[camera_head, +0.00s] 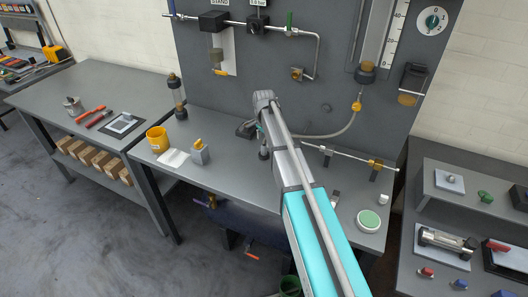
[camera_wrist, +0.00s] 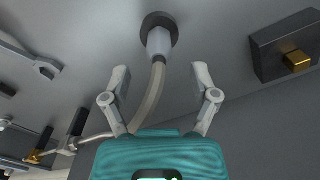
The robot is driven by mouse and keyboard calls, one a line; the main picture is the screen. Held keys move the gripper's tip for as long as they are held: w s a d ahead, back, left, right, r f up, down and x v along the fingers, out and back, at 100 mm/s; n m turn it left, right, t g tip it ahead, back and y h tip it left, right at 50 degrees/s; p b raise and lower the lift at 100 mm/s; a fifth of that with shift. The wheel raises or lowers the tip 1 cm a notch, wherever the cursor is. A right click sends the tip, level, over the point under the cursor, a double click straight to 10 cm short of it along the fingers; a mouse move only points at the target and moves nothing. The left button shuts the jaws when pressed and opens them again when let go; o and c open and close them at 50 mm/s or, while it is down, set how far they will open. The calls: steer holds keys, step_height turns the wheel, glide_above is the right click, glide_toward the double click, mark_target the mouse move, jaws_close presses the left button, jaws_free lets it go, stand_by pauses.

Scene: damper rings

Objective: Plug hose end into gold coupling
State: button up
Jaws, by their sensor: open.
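The hose (camera_head: 330,133) hangs from a fitting on the panel and curves down left behind my arm. In the wrist view, the pale hose end (camera_wrist: 159,42) sits at a round black holder (camera_wrist: 158,20) on a grey surface, and its hose bends down left. My gripper (camera_wrist: 160,72) is open, one finger on each side of the hose, not visibly touching it. In the head view it is mostly hidden by my arm. A gold coupling (camera_head: 297,73) sits on the panel by the bent pipe, above my wrist.
In the wrist view, a dark block with a gold piece (camera_wrist: 297,60) stands to the right. A rail (camera_head: 335,154) with a gold fitting runs right of my arm. The bench front between box and arm is clear.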

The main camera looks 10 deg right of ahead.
mark_target(264, 145)
steer(key=shift+f, duration=0.1)
steer(key=shift+f+b, duration=2.5)
steer(key=shift+b, duration=0.15)
jaws_close()
